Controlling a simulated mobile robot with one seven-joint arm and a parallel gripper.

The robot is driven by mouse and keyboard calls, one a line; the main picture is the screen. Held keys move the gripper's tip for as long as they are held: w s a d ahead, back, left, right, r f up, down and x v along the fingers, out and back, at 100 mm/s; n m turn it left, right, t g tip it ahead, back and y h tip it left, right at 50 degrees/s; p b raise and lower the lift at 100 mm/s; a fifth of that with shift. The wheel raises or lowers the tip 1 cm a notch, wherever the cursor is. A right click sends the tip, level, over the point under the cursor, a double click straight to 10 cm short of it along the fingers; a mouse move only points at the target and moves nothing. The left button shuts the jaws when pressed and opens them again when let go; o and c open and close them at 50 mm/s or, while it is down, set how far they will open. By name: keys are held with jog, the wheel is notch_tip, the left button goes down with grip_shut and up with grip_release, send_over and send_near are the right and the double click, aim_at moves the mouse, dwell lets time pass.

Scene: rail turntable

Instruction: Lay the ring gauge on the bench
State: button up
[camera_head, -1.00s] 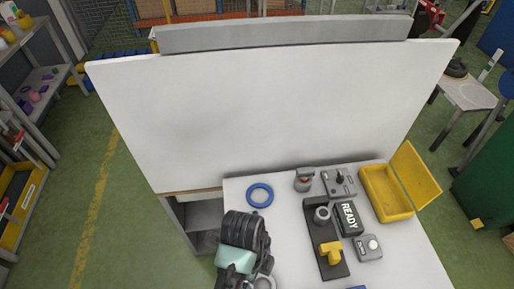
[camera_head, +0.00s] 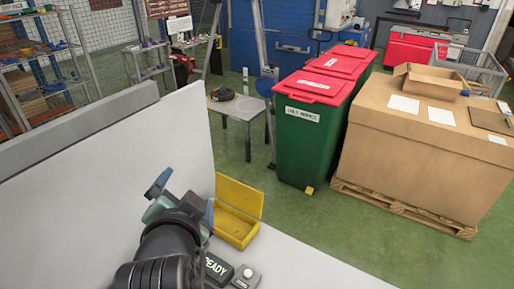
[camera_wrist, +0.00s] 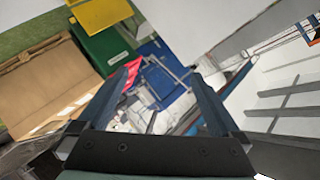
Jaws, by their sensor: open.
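My gripper (camera_head: 184,196) is raised over the bench near the white panel, its blue fingers apart. The wrist view shows the two fingers (camera_wrist: 163,78) spread with nothing between them. The white bench (camera_head: 312,268) shows only in part, at the bottom of the head view. I cannot make out a ring gauge in either current view; my arm and the frame edge hide much of the bench.
An open yellow box (camera_head: 236,222) stands on the bench beyond my gripper. A READY display (camera_head: 217,268) and a grey button box (camera_head: 246,277) sit nearer. The white panel (camera_head: 110,165) borders the left. Green bins (camera_head: 310,135) and a large carton (camera_head: 420,150) stand beyond.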

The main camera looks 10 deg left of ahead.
jog(key=w+d+r+n+t, duration=0.1)
jog(key=d+r+t, duration=0.25)
jog(key=r, duration=0.55)
jog(key=w+d+r+n+t, duration=0.1)
jog(key=d+r+t, duration=0.2)
jog(key=d+r, duration=0.35)
jog(key=s+d+r+n+t+h, duration=0.1)
jog(key=s+d+r+t, duration=0.1)
jog(key=r, duration=0.5)
jog(key=s+d+r+n+t+h, duration=0.1)
jog(key=s+d+r+t+h, duration=0.1)
jog(key=s+r, duration=0.3)
jog(key=s+d+r+n+t+h, duration=0.1)
jog(key=s+d+r+t, duration=0.3)
jog(key=r, duration=0.5)
jog(key=shift+s+d+r+n+h, duration=0.2)
jog(key=shift+d+n+h, duration=0.1)
jog(key=shift+n+h, duration=0.1)
